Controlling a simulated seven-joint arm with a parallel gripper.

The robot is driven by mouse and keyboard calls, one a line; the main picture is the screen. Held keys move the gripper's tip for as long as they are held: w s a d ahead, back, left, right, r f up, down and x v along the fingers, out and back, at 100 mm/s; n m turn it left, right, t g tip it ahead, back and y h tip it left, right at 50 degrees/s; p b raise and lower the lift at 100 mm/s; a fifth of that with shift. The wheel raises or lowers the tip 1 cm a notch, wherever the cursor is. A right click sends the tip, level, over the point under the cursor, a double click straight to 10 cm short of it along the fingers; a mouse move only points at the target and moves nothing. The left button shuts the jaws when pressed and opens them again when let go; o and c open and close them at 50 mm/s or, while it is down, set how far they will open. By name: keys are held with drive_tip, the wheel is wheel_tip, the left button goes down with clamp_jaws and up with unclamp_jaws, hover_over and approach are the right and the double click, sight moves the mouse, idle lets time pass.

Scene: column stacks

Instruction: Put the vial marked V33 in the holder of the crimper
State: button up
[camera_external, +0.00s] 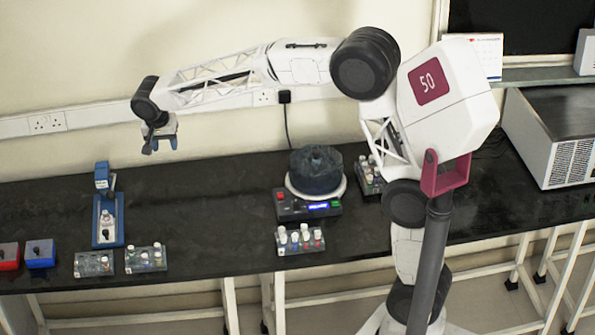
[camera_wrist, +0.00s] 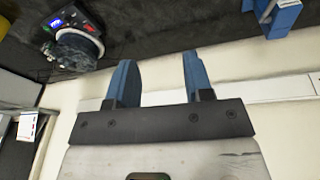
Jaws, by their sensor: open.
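The crimper (camera_external: 109,220) is the blue stand on the left part of the bench, and a small vial-like object with a pale top (camera_external: 107,217) shows at its holder. Racks with vials stand on the bench: the left rack (camera_external: 93,264), the rack beside it (camera_external: 146,258), the middle rack (camera_external: 300,239) and a partly hidden rack (camera_external: 370,175). The V33 mark cannot be read on any vial. My gripper (camera_external: 160,145) is open and empty, high above the bench; its blue fingers (camera_wrist: 155,85) are apart in the wrist view. A blue part (camera_wrist: 284,18), probably the crimper, shows there top right.
A round dark device with a lit display (camera_external: 314,185) stands mid-bench; it also shows in the wrist view (camera_wrist: 78,47). Red (camera_external: 9,256) and blue (camera_external: 40,253) boxes stand at far left. A white-sided unit (camera_external: 560,140) is at right. Bench between crimper and round device is clear.

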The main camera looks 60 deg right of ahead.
drive_tip(key=s+d+r+n+y, duration=0.1)
drive_tip(key=s+d+n, duration=0.15)
drive_tip(key=s, duration=0.55)
drive_tip(key=s+d+r+n, duration=0.1)
drive_tip(key=s+d+r, duration=0.15)
drive_tip(key=s, duration=0.65)
drive_tip(key=s+d+r+n+y, duration=0.15)
drive_tip(key=s+d, duration=0.25)
drive_tip(key=s, duration=0.4)
drive_tip(key=s+d+f+n+t, duration=0.1)
drive_tip(key=s+f+n, duration=0.2)
drive_tip(key=s, duration=0.8)
drive_tip(key=s+d+f+n+t, duration=0.1)
drive_tip(key=s+f+n, duration=0.2)
drive_tip(key=s, duration=0.8)
drive_tip(key=shift+s+d+f, duration=0.2)
drive_tip(key=shift+d+f, duration=0.2)
drive_tip(key=shift+f, duration=0.3)
